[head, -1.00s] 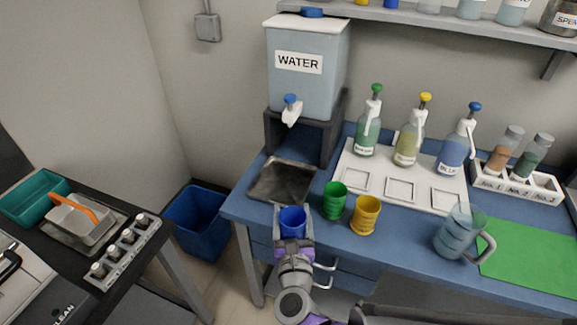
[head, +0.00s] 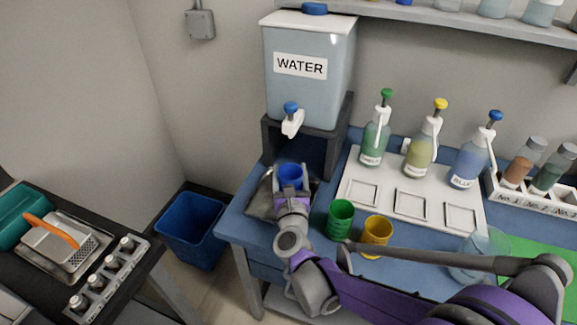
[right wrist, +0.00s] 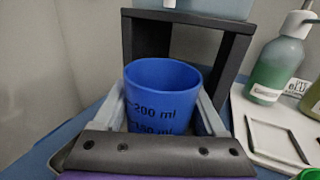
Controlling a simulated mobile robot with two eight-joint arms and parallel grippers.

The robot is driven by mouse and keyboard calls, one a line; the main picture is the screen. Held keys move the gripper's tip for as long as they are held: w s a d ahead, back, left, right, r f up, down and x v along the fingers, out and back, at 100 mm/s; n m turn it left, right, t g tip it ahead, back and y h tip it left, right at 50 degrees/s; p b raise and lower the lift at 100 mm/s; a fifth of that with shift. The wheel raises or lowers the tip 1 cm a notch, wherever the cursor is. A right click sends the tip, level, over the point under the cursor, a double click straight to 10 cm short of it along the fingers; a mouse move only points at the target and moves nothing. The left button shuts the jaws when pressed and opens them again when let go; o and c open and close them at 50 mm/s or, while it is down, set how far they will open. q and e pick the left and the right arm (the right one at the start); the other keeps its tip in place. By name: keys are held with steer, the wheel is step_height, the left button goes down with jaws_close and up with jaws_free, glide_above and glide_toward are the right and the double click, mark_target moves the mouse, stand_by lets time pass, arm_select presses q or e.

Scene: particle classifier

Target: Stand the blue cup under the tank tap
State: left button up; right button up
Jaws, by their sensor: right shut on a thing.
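The blue cup (head: 290,175) is upright between the fingers of my right gripper (head: 291,182), which is shut on it. In the right wrist view the cup (right wrist: 162,92) shows volume marks, with the gripper fingers (right wrist: 165,115) on both sides. The cup is over the metal tray (head: 260,197); I cannot tell whether it touches it. The water tank (head: 306,85) stands on a dark stand, and its white tap (head: 292,122) with a blue knob is above the cup in the picture. My left gripper is not in view.
The green cup (head: 340,219) and yellow cup (head: 375,234) stand right of my right gripper. A clear jug (head: 478,255) is partly behind my right arm. The dark stand (head: 337,140) rises behind the tray.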

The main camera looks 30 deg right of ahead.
steer(key=w+d+f, duration=0.1)
steer(key=w, duration=0.1)
steer(key=w+d+f+b, duration=0.1)
steer(key=w, duration=0.1)
steer(key=w+d+f, duration=0.1)
steer(key=w, duration=0.1)
steer(key=shift+w+d, duration=0.1)
steer(key=shift+w, duration=0.1)
steer(key=shift+f, duration=0.25)
steer(key=shift+f+b, duration=0.15)
steer(key=shift+b, duration=0.2)
steer(key=o, duration=1.3)
steer(key=shift+r, duration=0.2)
steer(key=shift+s+a, duration=0.2)
steer(key=shift+s, duration=0.15)
steer(key=p+v, duration=0.1)
steer(key=v, duration=1)
steer(key=shift+s, duration=0.2)
